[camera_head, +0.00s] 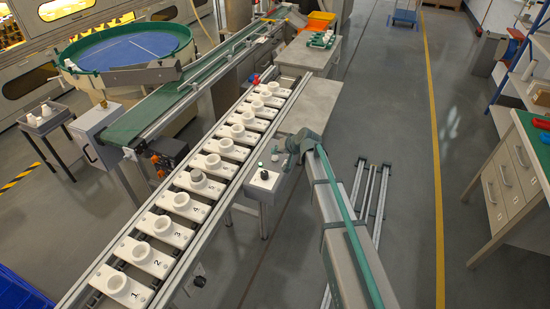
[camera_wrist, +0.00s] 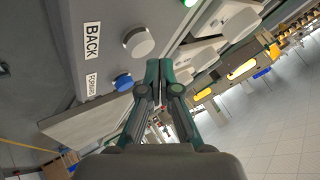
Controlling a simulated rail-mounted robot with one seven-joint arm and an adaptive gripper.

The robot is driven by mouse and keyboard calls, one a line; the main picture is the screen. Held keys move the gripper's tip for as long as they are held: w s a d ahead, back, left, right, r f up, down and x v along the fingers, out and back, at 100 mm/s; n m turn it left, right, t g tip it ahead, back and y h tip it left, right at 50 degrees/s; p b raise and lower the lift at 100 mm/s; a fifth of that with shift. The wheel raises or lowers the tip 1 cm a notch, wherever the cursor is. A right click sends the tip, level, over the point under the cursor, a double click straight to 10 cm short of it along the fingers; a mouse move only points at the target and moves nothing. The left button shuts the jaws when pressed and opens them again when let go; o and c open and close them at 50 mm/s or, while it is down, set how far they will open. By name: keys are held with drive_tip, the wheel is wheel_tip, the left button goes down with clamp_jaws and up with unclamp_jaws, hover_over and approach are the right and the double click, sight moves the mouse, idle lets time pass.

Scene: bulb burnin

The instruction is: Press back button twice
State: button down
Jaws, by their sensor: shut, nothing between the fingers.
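The control box (camera_head: 264,183) stands beside the conveyor in the head view. In the wrist view its panel carries a BACK label (camera_wrist: 92,41) by a whitish round button (camera_wrist: 138,42). A second label, apparently FORWARD (camera_wrist: 93,84), is by a blue button (camera_wrist: 122,82). My gripper (camera_wrist: 159,63) is shut and empty, its fingertips right of both buttons in the wrist view. I cannot tell its height above the panel, and no contact with a button shows. In the head view my gripper (camera_head: 279,153) is near the far end of the box.
A conveyor carries a row of numbered white holders (camera_head: 164,228) beside the box. A grey table (camera_head: 308,107) stands behind my gripper. Open floor lies to the right.

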sight(276, 158)
drive_tip(key=shift+f, duration=0.1)
idle(0.3)
drive_tip(key=shift+f+b, duration=0.35)
drive_tip(key=shift+b, duration=0.2)
drive_tip(key=shift+f+b, duration=0.45)
drive_tip(key=shift+f, duration=0.05)
idle(0.6)
drive_tip(key=shift+r, duration=0.95)
drive_tip(key=shift+r+p, duration=1.1)
drive_tip(key=shift+r, duration=1.45)
